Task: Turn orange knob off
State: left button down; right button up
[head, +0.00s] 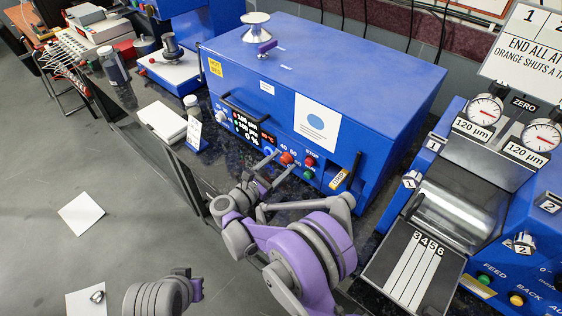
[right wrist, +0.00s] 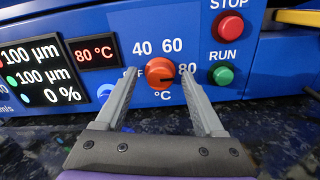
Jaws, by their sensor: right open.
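The orange knob (right wrist: 160,73) is on the blue machine's front panel, below the 40 and 60 marks; it also shows in the head view (head: 287,158). Its dark pointer mark faces right, towards the 80 mark. A small display (right wrist: 95,53) left of it reads 80 °C. My right gripper (right wrist: 158,76) is open, with one finger on each side of the knob in the right wrist view; it also shows in the head view (head: 270,168). I cannot tell whether the fingers touch the knob. The left finger partly hides a label ending in F.
A red STOP button (right wrist: 231,26) and a green RUN button (right wrist: 223,76) are close to the right finger. A black handle (head: 245,107) sticks out at upper left on the blue machine (head: 345,60). A roller machine (head: 455,205) stands at right.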

jog(key=shift+w+d, duration=0.15)
grip_shut()
dwell(0.4)
jog(key=n+b, duration=0.2)
jog(key=shift+f+n, duration=0.1)
jog(key=shift+n, duration=0.2)
jog(key=shift+n+b, duration=0.85)
jog(key=shift+n, duration=1.15)
